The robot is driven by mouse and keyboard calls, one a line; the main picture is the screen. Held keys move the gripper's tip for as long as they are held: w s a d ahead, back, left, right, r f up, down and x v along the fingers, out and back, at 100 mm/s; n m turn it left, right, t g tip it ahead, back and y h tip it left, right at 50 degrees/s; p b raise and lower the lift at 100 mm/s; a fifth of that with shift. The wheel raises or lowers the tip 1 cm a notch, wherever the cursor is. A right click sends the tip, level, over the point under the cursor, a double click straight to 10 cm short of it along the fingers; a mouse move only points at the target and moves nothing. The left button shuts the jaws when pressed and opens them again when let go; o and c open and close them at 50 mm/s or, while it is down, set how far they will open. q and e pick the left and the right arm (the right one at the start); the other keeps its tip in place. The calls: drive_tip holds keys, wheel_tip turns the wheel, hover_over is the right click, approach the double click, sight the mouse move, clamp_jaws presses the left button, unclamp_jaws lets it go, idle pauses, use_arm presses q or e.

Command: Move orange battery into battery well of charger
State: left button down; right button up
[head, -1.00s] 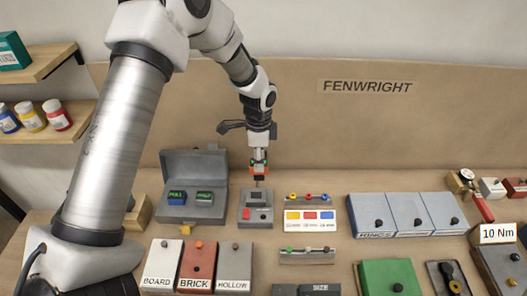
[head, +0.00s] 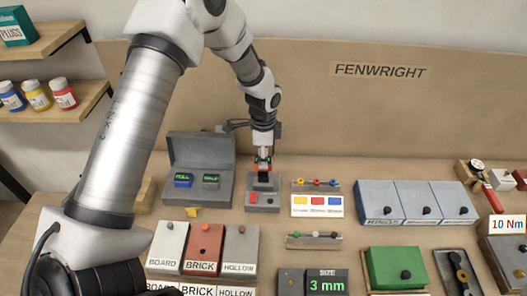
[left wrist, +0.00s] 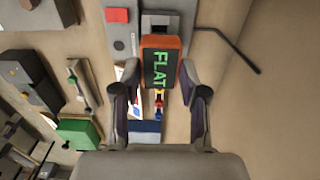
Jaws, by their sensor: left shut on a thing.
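The orange battery (head: 263,165) is between the fingers of my left gripper (head: 264,158). In the left wrist view the battery (left wrist: 160,62) shows an orange rim and a dark face reading FLAT in green. The gripper's fingers (left wrist: 160,100) are shut on its sides. The grey charger (head: 272,201) stands on the bench directly below, with a red square at its front left; it also shows in the wrist view (left wrist: 120,38). The dark well area (left wrist: 156,20) is partly hidden behind the battery. I cannot tell whether the battery touches it. My right gripper is out of view.
Labelled blocks (head: 205,248) stand in front. The backboard (head: 450,115) rises behind.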

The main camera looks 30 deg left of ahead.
use_arm(q)
drive_tip(key=shift+w+d+f, duration=0.1)
drive_tip(key=shift+f, duration=0.6)
drive_tip(key=shift+p, duration=0.45)
idle(1.0)
drive_tip(key=shift+f+b, duration=1.3)
drive_tip(key=shift+f, duration=0.9)
drive_tip(key=c, duration=0.5)
unclamp_jaws()
drive_tip(key=shift+c, duration=0.2)
